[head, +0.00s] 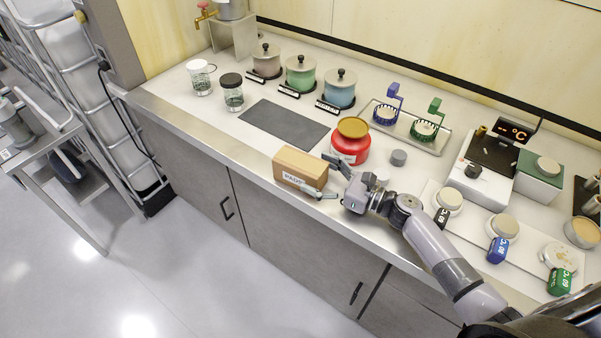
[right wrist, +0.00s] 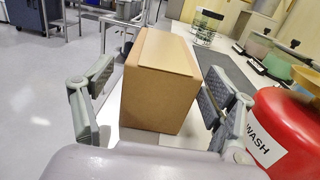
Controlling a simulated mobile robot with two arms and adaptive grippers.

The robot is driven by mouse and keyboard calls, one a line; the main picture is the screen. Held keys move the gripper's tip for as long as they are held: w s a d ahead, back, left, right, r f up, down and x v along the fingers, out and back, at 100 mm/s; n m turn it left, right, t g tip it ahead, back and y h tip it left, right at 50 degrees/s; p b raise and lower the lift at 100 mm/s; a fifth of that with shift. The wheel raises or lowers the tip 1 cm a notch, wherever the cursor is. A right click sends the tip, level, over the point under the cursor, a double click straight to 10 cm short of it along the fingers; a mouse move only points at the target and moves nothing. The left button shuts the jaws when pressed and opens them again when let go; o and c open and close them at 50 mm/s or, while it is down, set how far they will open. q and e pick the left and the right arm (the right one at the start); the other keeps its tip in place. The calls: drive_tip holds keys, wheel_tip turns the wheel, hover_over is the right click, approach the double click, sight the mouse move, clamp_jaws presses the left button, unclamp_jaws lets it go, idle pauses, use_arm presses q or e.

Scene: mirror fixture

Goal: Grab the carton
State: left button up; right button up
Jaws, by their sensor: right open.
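The brown carton (head: 301,167) stands near the front edge of the counter, with a white label on its front face. It fills the middle of the right wrist view (right wrist: 158,90). My right gripper (head: 328,175) is open at the carton's right end. In the right wrist view its two fingers (right wrist: 160,105) stand on either side of the carton's near end, with a visible gap on the left. Whether the right finger touches the carton I cannot tell. My left gripper is not in view.
A red jar (head: 351,142) labelled WASH stands close beside the right finger. A small grey cylinder (head: 398,158) is to its right. A dark mat (head: 284,123) lies behind the carton. The counter's front edge (head: 222,152) is close to the carton.

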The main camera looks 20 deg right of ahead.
sight(303, 167)
drive_tip(key=x, duration=0.4)
drive_tip(key=shift+w+a+f, duration=0.1)
drive_tip(key=shift+w+a, duration=0.1)
drive_tip(key=shift+w, duration=0.05)
drive_tip(key=shift+c, duration=0.3)
drive_tip(key=c, duration=1.2)
drive_tip(key=shift+c, duration=0.5)
